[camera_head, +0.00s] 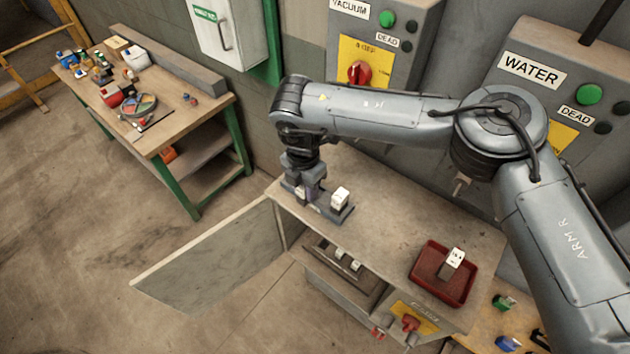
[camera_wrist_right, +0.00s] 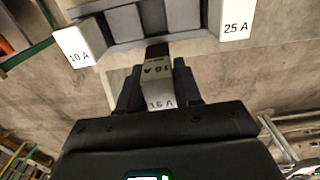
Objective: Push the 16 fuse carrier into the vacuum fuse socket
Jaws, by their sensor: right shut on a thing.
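My right gripper (camera_head: 312,194) points down at the grey rack (camera_head: 325,209) on the worktop. In the right wrist view my right gripper (camera_wrist_right: 158,84) is shut on the white 16 A fuse carrier (camera_wrist_right: 158,98), one dark finger on each side. The carrier lies between the 10 A carrier (camera_wrist_right: 80,44) and the 25 A carrier (camera_wrist_right: 236,24) of the rack. I cannot tell whether it touches the rack. The vacuum panel (camera_head: 385,45) stands at the back with a red switch; I cannot make out its fuse socket. My left gripper is not in view.
A red tray (camera_head: 432,290) with a white carrier (camera_head: 453,260) sits at the worktop's right. Below, an open recess (camera_head: 338,270) holds small white pieces, and its door (camera_head: 205,255) hangs open left. The worktop middle is clear. A cluttered bench (camera_head: 165,135) stands far left.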

